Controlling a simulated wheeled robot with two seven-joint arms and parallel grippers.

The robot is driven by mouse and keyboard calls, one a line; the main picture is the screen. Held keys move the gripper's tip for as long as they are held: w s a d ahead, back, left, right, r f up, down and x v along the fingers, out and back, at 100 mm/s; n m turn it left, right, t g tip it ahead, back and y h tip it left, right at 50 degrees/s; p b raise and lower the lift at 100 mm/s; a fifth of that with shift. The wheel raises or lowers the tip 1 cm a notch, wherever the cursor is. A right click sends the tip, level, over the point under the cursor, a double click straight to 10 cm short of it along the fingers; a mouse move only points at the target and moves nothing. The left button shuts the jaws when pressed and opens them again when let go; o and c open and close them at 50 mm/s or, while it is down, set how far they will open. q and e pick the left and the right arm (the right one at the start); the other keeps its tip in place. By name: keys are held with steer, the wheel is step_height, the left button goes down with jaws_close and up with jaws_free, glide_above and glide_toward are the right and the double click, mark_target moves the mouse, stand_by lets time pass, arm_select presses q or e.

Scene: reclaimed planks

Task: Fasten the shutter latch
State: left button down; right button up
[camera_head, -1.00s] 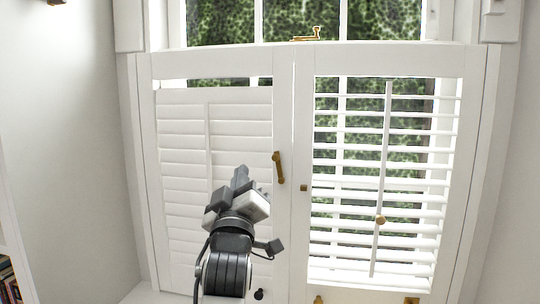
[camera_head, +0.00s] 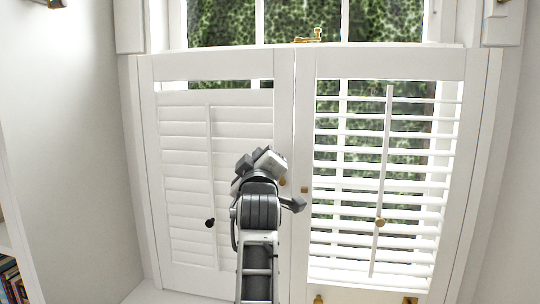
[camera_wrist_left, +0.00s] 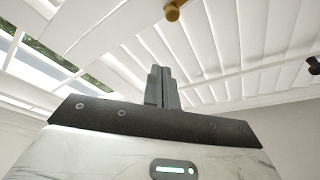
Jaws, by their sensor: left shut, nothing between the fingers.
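The two white shutter panels stand side by side and meet at a centre seam. On the left panel (camera_head: 185,165), the brass latch (camera_head: 283,182) is mostly hidden behind my left gripper (camera_head: 262,157); only a small bit shows. A brass piece, probably the latch, shows at the top of the left wrist view (camera_wrist_left: 174,10). A small brass stud (camera_head: 304,189) sits on the right panel's near stile (camera_head: 302,235). My left gripper is shut and empty in front of the latch; I cannot tell whether it touches. My right gripper is out of view.
The right panel's slats (camera_head: 345,205) are open, with a tilt rod (camera_head: 386,150) and brass knob (camera_head: 380,222). A brass window catch (camera_head: 308,36) sits above the panels. Books (camera_head: 12,280) stand on a shelf at lower left. Bare wall (camera_head: 70,150) lies to the left.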

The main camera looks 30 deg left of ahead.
arm_select(q)
steer(key=w+f+p, duration=0.1)
steer(key=w, duration=0.5)
steer(key=shift+f, duration=0.15)
steer(key=shift+a, duration=0.1)
